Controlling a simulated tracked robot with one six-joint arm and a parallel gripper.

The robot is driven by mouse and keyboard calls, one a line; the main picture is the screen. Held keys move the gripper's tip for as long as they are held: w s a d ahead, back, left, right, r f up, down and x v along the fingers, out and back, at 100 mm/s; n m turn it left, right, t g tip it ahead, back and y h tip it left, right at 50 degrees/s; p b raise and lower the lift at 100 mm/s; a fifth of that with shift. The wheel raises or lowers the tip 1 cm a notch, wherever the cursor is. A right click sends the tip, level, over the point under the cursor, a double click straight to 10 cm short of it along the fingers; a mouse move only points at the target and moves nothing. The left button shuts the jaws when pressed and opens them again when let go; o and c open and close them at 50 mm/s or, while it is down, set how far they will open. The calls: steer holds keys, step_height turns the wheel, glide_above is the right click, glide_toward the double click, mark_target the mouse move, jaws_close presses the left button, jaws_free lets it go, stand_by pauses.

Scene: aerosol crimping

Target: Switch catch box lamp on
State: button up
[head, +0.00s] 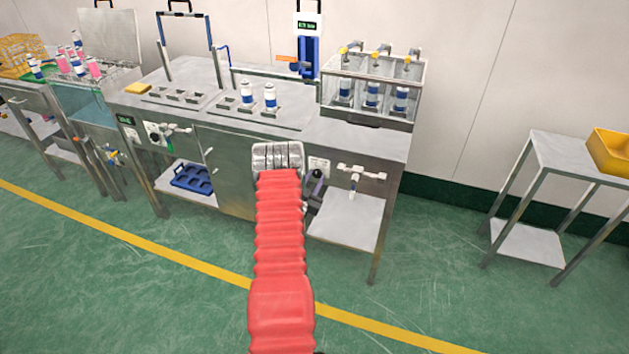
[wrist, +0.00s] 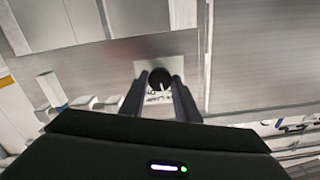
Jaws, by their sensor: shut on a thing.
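In the wrist view, a round black knob (wrist: 160,80) with a pale pointer mark sits on a small light plate (wrist: 180,66) with print too small to read. My gripper (wrist: 160,77) has its two dark fingers on either side of the knob, shut on it. In the head view, a white label plate (head: 319,165) is on the bench front beside my wrist. My fingers are largely hidden there. A clear-walled box (head: 372,82) with several blue-and-white cans stands on the bench's right end. I cannot tell which part is the lamp.
A pale tap-like fitting (head: 361,172) sticks out from the bench front, right of the plate. The steel bench (head: 330,128) carries two more cans at its middle. A side table (head: 575,155) with a yellow bin (head: 612,150) stands right. Green floor is free in front.

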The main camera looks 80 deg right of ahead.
steer(key=m, duration=0.4)
steer(key=shift+d+m, duration=0.1)
steer(key=shift+m, duration=1.9)
steer(key=shift+s, duration=0.1)
steer(key=o, duration=1)
steer(key=shift+o, duration=0.2)
steer(key=w+a, duration=0.1)
steer(key=a, duration=1.3)
steer(key=shift+w, duration=0.2)
